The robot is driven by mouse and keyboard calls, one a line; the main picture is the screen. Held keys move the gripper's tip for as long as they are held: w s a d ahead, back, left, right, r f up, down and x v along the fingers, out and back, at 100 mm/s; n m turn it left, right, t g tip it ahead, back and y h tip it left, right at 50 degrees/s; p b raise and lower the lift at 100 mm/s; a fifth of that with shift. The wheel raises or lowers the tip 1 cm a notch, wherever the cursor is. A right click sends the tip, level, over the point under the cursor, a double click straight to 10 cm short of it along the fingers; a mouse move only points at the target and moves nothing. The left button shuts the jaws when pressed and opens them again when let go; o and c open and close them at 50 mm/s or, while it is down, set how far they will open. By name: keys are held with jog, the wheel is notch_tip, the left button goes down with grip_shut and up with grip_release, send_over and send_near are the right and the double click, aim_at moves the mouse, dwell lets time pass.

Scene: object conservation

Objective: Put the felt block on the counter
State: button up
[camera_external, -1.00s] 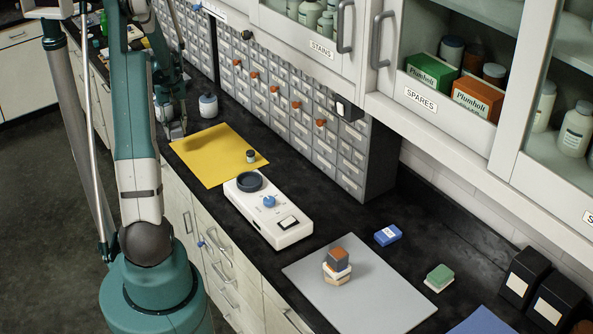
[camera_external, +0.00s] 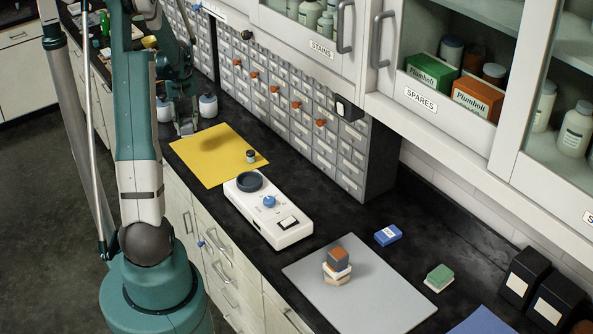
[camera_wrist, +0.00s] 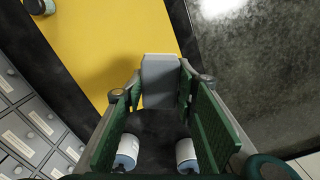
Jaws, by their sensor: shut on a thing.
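My gripper (camera_external: 187,127) hangs over the far part of the counter (camera_external: 228,113), near the left edge of the yellow mat (camera_external: 212,145). In the wrist view, my gripper (camera_wrist: 160,92) is shut on a plain grey block (camera_wrist: 161,72), which appears to be the felt block. Its fingers, with green inner sides, stand on either side of it. The yellow mat (camera_wrist: 120,35) and dark counter (camera_wrist: 155,122) show below. In the external view, the held block is too small to make out clearly.
White jars (camera_external: 208,105) (camera_external: 164,109) stand near my gripper. A small jar (camera_external: 250,156) is on the mat. A white device (camera_external: 290,231), a grey mat (camera_external: 380,285) with stacked blocks (camera_external: 337,265), a blue box (camera_external: 388,235) and a green-topped block (camera_external: 439,277) lie nearer. Drawers (camera_external: 285,95) line the back.

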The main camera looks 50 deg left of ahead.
jog(key=w+d+r+m, duration=0.35)
jog(key=d+r, duration=0.25)
jog(key=d, duration=0.7)
jog(key=w+d+r+m, duration=0.3)
jog(key=w+d+r, duration=0.2)
jog(key=d, duration=0.9)
jog(key=w+d+r+m, duration=0.3)
jog(key=w+d+r, duration=0.25)
jog(key=d, duration=0.75)
jog(key=s+d+r+m+b, duration=0.1)
jog(key=d+r+m, duration=0.2)
jog(key=d, duration=1.6)
jog(key=d+r+m, duration=0.3)
jog(key=d, duration=1.7)
jog(key=s+d+r+m+b, duration=0.1)
jog(key=d+r+m, duration=0.2)
jog(key=d, duration=1.6)
jog(key=d+f, duration=0.4)
jog(key=d, duration=0.1)
notch_tip(320, 180, down, 20)
jog(key=s+a+n+p, duration=0.1)
jog(key=a+n+p, duration=0.1)
jog(key=n+p, duration=0.2)
jog(key=shift+a+n+p, duration=0.35)
jog(key=shift+n, duration=0.2)
